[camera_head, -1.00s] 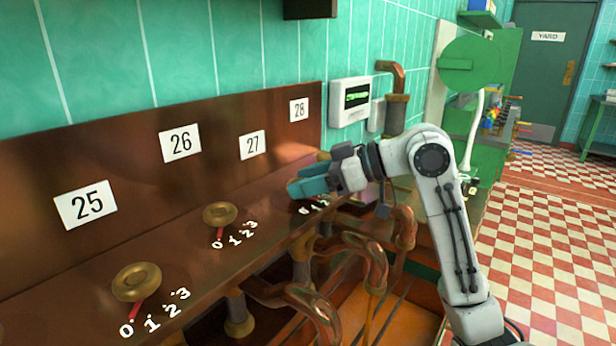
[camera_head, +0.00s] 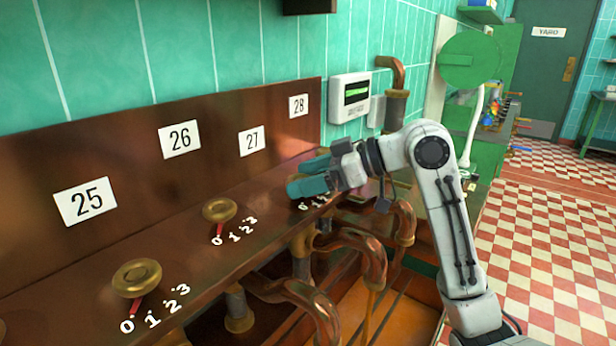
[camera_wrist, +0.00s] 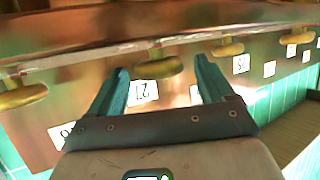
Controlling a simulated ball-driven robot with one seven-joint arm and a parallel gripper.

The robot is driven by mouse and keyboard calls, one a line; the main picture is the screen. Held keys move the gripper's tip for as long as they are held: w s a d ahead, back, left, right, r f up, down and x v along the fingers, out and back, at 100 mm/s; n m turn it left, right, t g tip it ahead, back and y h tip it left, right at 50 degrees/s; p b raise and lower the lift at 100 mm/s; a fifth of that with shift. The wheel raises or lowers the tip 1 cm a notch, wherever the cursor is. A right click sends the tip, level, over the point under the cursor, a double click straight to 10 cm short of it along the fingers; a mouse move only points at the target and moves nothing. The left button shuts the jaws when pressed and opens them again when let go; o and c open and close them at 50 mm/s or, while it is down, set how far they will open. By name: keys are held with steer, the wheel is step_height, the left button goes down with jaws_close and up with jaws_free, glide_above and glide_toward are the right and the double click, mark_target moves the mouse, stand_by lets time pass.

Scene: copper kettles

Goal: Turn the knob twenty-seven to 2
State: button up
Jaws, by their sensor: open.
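Label 27 (camera_head: 251,141) is on the copper back panel. In the head view my gripper (camera_head: 304,175) hides the knob below it, and only part of its white digits (camera_head: 304,206) shows. In the wrist view, which is upside down, the round brass knob twenty-seven (camera_wrist: 158,68) lies just beyond and between the fingertips, in front of its label. The two teal fingers (camera_wrist: 160,78) are open and spread to either side of it. I cannot tell whether they touch it. Its pointer is hidden, so its setting cannot be read.
Knob 26 (camera_head: 219,210) and knob 25 (camera_head: 137,278) stand along the shelf to the left, their red pointers at 0. Another brass knob (camera_wrist: 228,48) is near label 28 in the wrist view. Copper pipes (camera_head: 350,247) run below the shelf front.

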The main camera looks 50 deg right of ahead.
steer(key=v, duration=1)
steer(key=shift+s+d, duration=0.2)
steer(key=shift+s, duration=0.15)
